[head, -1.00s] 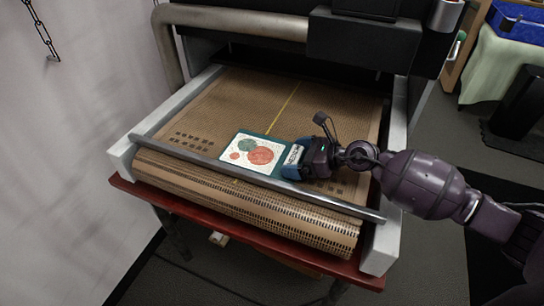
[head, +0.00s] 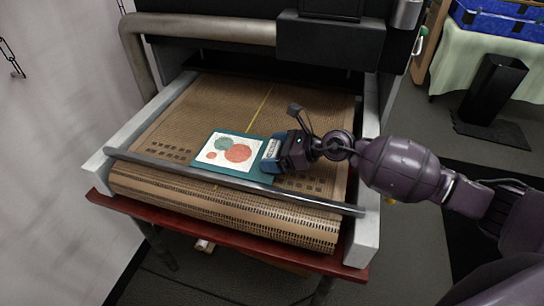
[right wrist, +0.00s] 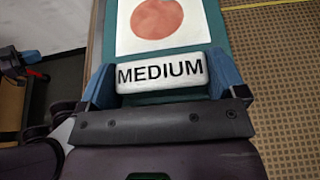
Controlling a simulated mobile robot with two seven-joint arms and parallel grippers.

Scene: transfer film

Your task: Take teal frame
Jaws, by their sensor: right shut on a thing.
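The teal frame (head: 270,179) lies at the front of the brown mesh belt in the head view. It holds a white print with red and teal circles. Its front edge is close to the front rail; I cannot tell whether it touches. My right gripper (head: 268,153) is shut on the frame's right end, at the white MEDIUM label. In the right wrist view, the blue fingers (right wrist: 160,82) flank this label block (right wrist: 160,72). A dark part with a blue tip at the left edge of that view looks like my left gripper (right wrist: 33,57); its jaws are unclear.
The belt (head: 200,100) runs back under a dark machine with a thick beige pipe (head: 215,30). A grey rail (head: 320,200) crosses its front, above a red ledge (head: 240,240). A cloth-covered table with a blue crate (head: 500,22) stands back right. Much of the belt is bare.

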